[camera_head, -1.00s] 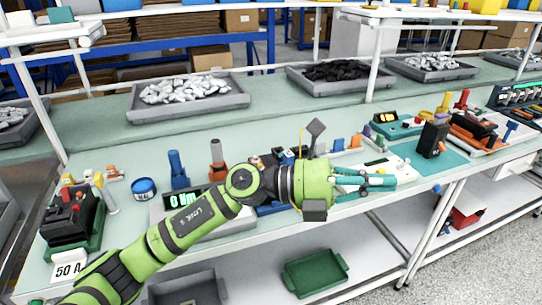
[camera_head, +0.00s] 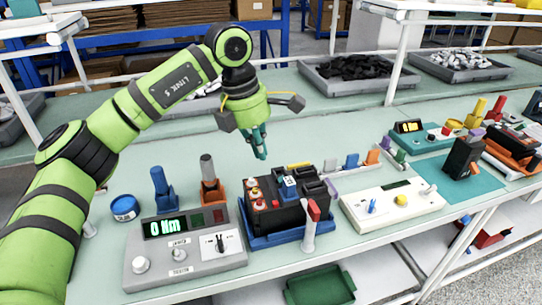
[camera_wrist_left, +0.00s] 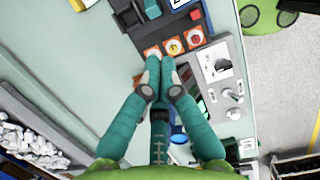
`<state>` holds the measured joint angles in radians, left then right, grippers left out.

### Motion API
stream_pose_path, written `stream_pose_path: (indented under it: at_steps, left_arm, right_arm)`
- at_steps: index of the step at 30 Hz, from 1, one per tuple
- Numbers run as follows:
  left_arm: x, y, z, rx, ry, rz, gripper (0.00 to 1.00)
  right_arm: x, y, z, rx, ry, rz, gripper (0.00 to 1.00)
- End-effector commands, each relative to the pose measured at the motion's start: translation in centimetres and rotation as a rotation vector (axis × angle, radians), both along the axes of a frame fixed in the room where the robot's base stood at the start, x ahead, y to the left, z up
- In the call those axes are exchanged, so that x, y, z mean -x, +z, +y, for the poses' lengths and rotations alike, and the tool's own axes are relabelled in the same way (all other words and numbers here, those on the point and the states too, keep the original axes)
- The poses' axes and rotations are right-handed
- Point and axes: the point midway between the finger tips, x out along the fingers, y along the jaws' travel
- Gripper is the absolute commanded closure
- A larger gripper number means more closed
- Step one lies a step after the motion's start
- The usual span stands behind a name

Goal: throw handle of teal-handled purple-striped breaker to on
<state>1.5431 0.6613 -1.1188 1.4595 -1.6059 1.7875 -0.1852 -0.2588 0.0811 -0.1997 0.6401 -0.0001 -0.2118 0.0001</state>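A black breaker body (camera_head: 268,222) sits in a blue cradle (camera_head: 262,242) at the middle of the bench. A blue-teal handle block (camera_head: 289,187) stands on its top. I cannot make out a purple stripe on it. In the wrist view a teal block (camera_wrist_left: 152,9) shows on a dark body at the top edge. My left gripper (camera_head: 262,155) points down above and behind the breaker, apart from it. Its teal fingers (camera_wrist_left: 166,62) look closed together with nothing between them. My right gripper is in neither view.
A grey torque tester (camera_head: 185,262) reading "0 Nm" stands left of the breaker. A post with a red top (camera_head: 313,212) stands at its front right. A white console (camera_head: 400,214) is to the right. Blue (camera_head: 160,188) and orange-based (camera_head: 211,190) upright tools stand behind the tester.

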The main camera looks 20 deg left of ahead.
Motion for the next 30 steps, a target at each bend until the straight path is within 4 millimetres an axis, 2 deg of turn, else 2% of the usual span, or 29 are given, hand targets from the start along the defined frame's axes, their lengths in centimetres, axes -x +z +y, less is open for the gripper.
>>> stream_pose_path:
  at_steps: [1, 6, 9, 11, 15, 20, 25, 30]
  left_arm:
    - [0.0, -0.7, -0.1, -0.001, -0.001, 0.005, 1.00]
    - [-0.3, -3.6, -0.7, 0.000, -0.001, 0.008, 1.00]
    - [-0.5, -5.4, -1.1, 0.002, -0.002, 0.006, 1.00]
    - [-0.6, -6.4, -1.3, 0.001, -0.002, 0.006, 1.00]
    - [-0.9, -8.1, -1.6, 0.003, -0.002, 0.004, 1.00]
    - [-1.0, -9.0, -1.8, 0.002, -0.003, 0.002, 1.00]
    - [-1.0, -9.2, -1.8, 0.003, -0.003, 0.001, 1.00]
    - [-1.0, -9.1, -1.8, 0.002, -0.003, 0.002, 1.00]
  right_arm:
    - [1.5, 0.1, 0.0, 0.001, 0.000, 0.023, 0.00]
    - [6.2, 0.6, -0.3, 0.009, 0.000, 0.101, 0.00]
    - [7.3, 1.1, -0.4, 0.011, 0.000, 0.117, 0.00]
    - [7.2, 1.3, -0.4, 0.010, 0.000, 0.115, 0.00]
    - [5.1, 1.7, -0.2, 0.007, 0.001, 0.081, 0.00]
    - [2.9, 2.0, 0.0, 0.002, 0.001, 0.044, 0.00]
    - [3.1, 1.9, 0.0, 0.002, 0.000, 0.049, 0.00]
    - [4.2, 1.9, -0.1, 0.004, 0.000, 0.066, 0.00]
